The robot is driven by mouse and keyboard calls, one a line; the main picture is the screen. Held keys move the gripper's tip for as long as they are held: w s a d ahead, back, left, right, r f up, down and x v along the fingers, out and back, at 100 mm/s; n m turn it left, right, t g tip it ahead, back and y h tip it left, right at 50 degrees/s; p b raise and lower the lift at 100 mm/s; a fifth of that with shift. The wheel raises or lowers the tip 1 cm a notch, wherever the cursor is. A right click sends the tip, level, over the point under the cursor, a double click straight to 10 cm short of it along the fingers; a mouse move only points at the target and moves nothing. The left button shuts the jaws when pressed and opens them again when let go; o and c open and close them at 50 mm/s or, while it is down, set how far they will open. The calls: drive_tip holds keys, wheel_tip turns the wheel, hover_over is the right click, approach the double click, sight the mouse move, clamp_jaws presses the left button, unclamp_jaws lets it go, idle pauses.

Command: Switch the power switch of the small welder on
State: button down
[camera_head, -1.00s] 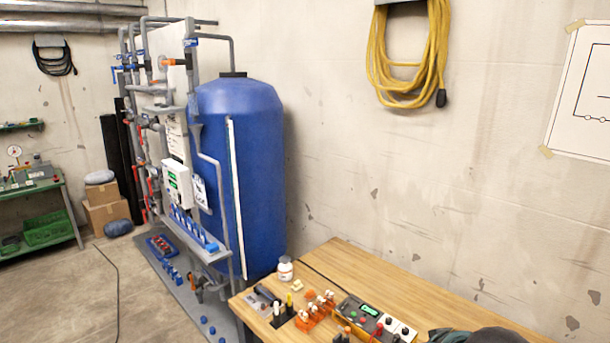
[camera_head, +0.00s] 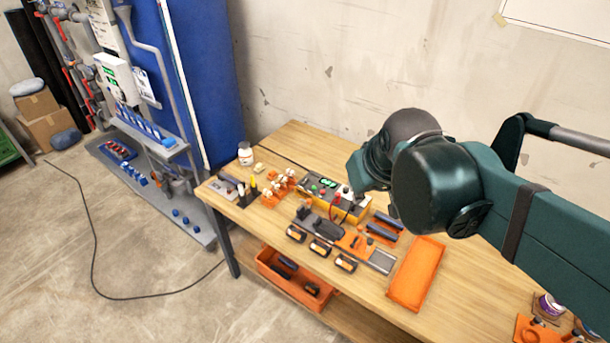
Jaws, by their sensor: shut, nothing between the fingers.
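A grey box with a yellow lower edge, a green display and small knobs (camera_head: 318,190), which looks like the small welder, sits on the wooden workbench. Red and black leads show at its right end. I cannot make out which part is its power switch, or its position. My arm reaches in from the right, and its dark rounded joints stand above and to the right of the box, close to its right end in the picture. My gripper is not visible; the arm may hide it.
A clamp-like tool bed (camera_head: 325,236) lies in front of the box, with an orange tray (camera_head: 416,273) to its right. Orange fitting holders (camera_head: 281,183) and a white bottle (camera_head: 245,153) stand left. An orange bin (camera_head: 296,280) is below. Bare wood shows at the bench's back.

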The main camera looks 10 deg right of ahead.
drive_tip(key=w+a+r+n+g, duration=0.1)
drive_tip(key=w+n, duration=0.1)
drive_tip(key=w, duration=0.9)
drive_tip(key=n+g+h+p, duration=0.1)
drive_tip(key=n+g+p, duration=0.1)
drive_tip(key=n+g, duration=0.25)
hover_over(306, 180)
drive_tip(key=s+a, duration=0.2)
wheel_tip(306, 180, down, 18)
drive_tip(key=shift+w+d+n+t, duration=0.1)
drive_tip(key=shift+w+n+t, duration=0.15)
drive_tip(key=shift+n, duration=0.2)
drive_tip(key=shift+f, duration=0.1)
drive_tip(key=f, duration=0.4)
drive_tip(key=w+d+f, duration=0.1)
drive_tip(key=f, duration=0.4)
drive_tip(key=f+b, duration=0.1)
drive_tip(key=f, duration=0.3)
drive_tip(key=shift+w+d+f, duration=0.15)
drive_tip(key=shift+d+f, duration=0.05)
drive_tip(key=shift+f, duration=0.1)
